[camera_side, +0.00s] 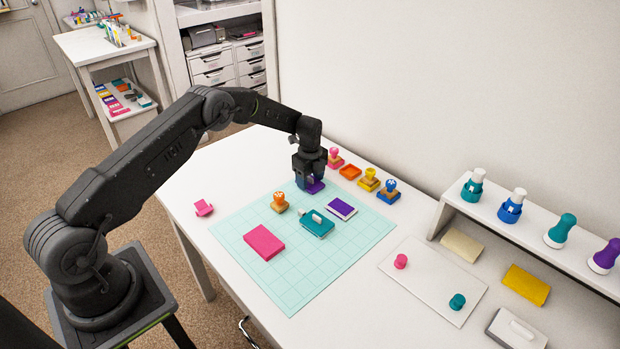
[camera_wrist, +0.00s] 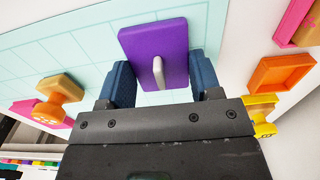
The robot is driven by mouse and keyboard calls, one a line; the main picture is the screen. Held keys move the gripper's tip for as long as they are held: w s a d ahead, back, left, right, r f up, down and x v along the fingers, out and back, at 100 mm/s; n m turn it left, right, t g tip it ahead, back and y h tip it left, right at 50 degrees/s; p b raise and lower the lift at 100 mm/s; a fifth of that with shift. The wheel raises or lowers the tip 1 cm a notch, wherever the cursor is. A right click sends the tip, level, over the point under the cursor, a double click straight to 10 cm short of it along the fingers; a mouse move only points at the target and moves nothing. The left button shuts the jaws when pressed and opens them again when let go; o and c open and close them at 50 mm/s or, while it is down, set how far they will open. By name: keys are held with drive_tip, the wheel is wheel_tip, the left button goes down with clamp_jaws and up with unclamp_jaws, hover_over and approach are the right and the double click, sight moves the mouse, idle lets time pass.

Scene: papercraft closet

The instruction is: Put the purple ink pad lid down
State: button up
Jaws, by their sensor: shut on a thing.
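The purple ink pad lid (camera_wrist: 152,42) is a flat purple block with a small light grey handle. In the wrist view it sits between the two blue fingers of my gripper (camera_wrist: 161,78), which is shut on it. In the side view my gripper (camera_side: 309,182) points down at the back edge of the mat, and part of the purple lid (camera_side: 317,187) shows under it. I cannot tell whether the lid touches the surface. The open purple ink pad (camera_side: 341,208), with a pale rim, lies on the mat just in front and to the right.
On the pale green mat (camera_side: 345,258) are an orange stamp (camera_side: 279,203), a teal pad with a handle (camera_side: 317,224) and a pink pad (camera_side: 264,242). An orange tray (camera_side: 350,172) and several stamps stand behind right. The mat's front right is clear.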

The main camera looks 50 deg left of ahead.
drive_tip(key=shift+f, duration=0.1)
drive_tip(key=o, duration=0.9)
